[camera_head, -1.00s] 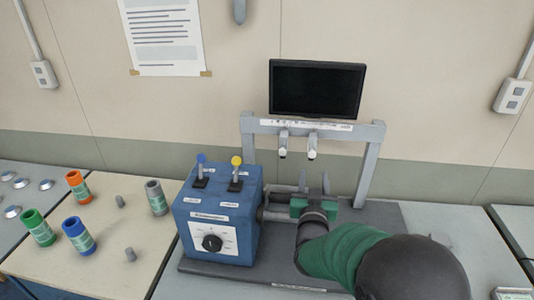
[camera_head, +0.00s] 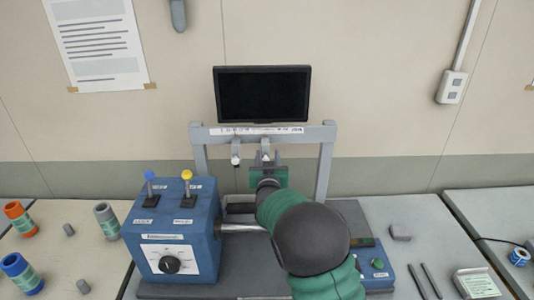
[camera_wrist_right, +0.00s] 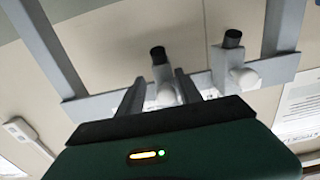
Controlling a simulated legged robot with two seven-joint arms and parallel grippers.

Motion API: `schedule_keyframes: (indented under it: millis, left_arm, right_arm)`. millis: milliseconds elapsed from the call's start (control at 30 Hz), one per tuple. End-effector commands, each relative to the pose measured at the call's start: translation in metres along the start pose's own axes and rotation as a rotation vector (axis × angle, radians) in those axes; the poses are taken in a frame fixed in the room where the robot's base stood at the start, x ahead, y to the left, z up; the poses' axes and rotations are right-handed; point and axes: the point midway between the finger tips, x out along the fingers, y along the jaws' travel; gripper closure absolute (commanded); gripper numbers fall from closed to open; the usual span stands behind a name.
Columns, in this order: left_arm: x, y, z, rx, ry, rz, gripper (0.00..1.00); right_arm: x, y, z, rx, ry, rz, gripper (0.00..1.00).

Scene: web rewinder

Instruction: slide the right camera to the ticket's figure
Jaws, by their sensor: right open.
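The right camera (camera_head: 265,150) is a small white and grey unit hanging from the crossbar (camera_head: 313,133) below the monitor. The left camera (camera_head: 236,157) hangs beside it. A printed scale strip runs along the bar; its figures are too small to read. My right gripper (camera_head: 264,160) is raised at the right camera, its fingers open. In the right wrist view, which is turned over, the right camera (camera_wrist_right: 162,78) shows between the two fingers (camera_wrist_right: 158,92); contact cannot be told. The left camera (camera_wrist_right: 234,70) is outside them. My left gripper is out of view.
A blue control box (camera_head: 170,240) with blue and yellow levers stands left of my right arm. A small card on a stand (camera_head: 480,283), its text unreadable, is at lower right, with dark rods (camera_head: 430,280) beside it. The monitor (camera_head: 262,94) hangs above the bar.

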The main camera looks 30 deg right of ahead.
Motion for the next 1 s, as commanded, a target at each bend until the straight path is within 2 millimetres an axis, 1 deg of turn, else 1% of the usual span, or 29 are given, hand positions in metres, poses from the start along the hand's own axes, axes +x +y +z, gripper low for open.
schedule_keyframes:
  millis: [33,100,400,700,733,1000]
  left_arm:
    - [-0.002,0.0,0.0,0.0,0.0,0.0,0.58]
    - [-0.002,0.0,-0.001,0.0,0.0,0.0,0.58]
    - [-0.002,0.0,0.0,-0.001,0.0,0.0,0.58]
    - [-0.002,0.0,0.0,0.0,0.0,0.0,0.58]
    - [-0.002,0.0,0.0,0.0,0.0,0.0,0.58]
    - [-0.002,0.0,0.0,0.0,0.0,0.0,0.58]
  right_arm:
    - [0.007,0.0,0.0,-0.001,0.0,0.0,0.58]
    - [0.013,-0.001,-0.001,-0.001,0.0,0.0,0.58]
    - [0.017,-0.001,0.0,0.001,0.0,-0.001,0.58]
    - [0.017,-0.001,0.001,0.001,-0.001,-0.001,0.97]
    - [0.017,-0.001,0.001,0.001,-0.001,-0.001,1.0]
    - [0.017,-0.001,0.001,0.001,-0.002,0.0,1.0]
